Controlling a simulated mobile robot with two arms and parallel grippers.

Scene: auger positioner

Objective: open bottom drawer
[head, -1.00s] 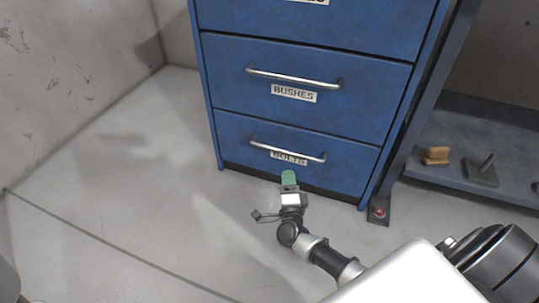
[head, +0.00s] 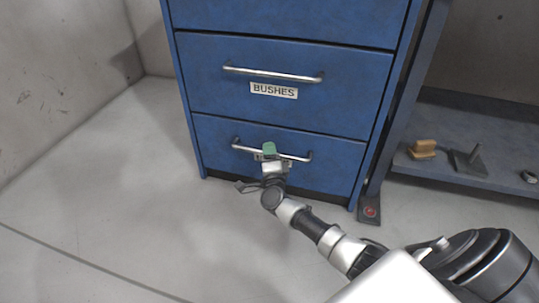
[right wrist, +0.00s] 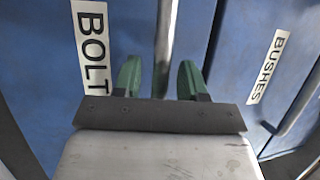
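The blue bottom drawer (head: 335,168) is shut in the cabinet. Its silver bar handle (head: 298,157) runs across its front. In the right wrist view the handle (right wrist: 166,45) runs between the two green fingertips, beside the BOLTS label (right wrist: 93,45). My right gripper (head: 269,150) is at the handle's middle; in the right wrist view its fingers (right wrist: 159,80) stand open on either side of the bar, with gaps showing. The label is mostly hidden behind the gripper in the head view. My left gripper is not in view.
Above is the shut BUSHES drawer (head: 285,100) with its own handle (head: 270,74). To the right, a low shelf (head: 450,180) holds a wooden block (head: 424,149) and metal parts. The floor (head: 130,210) in front and to the left is clear.

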